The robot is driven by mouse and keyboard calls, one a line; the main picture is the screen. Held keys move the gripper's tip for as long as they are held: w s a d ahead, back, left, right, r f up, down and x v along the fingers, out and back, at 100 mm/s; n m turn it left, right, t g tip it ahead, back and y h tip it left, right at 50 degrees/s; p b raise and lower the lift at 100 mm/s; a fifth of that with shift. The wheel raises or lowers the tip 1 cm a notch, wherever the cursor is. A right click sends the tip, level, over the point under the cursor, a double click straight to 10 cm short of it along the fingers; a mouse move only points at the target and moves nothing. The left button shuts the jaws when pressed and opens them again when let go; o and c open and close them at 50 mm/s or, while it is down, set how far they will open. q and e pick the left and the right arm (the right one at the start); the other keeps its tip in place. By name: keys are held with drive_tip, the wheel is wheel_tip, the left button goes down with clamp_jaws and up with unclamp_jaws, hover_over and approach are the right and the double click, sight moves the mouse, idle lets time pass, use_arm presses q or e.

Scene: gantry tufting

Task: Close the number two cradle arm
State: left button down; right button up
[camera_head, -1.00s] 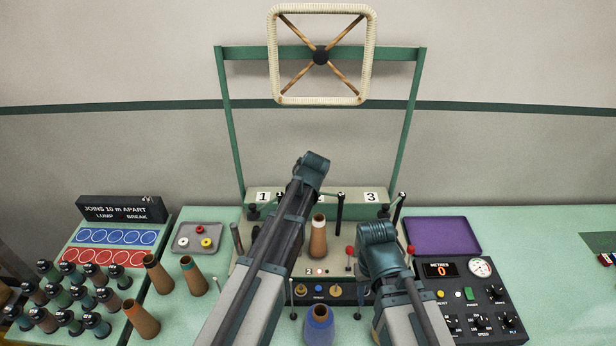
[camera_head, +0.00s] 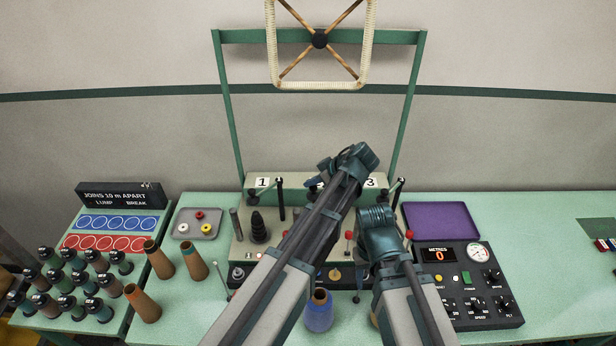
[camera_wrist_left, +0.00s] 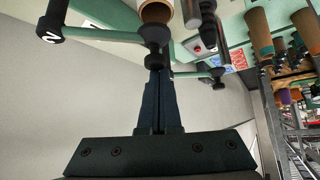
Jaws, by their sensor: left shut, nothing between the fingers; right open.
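In the head view my left gripper (camera_head: 328,166) is in front of the number plates, and my left arm hides the number two arm. My right gripper (camera_head: 378,228) is open and empty, low at the right of the cradle stand; its fingers are mostly hidden.
The upright black arm at number one (camera_head: 280,198) and the arm at number three (camera_head: 398,192) stand either side. Brown cones (camera_head: 159,260) and small spools stand at left. A purple tray (camera_head: 440,221) and the meter panel (camera_head: 470,285) are at right.

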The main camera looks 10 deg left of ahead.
use_arm(q)
drive_tip(key=shift+s+d+n+g, duration=0.3)
drive_tip(key=shift+s+d+n, duration=0.1)
drive_tip(key=shift+s+d, duration=0.3)
drive_tip(key=shift+d, duration=0.15)
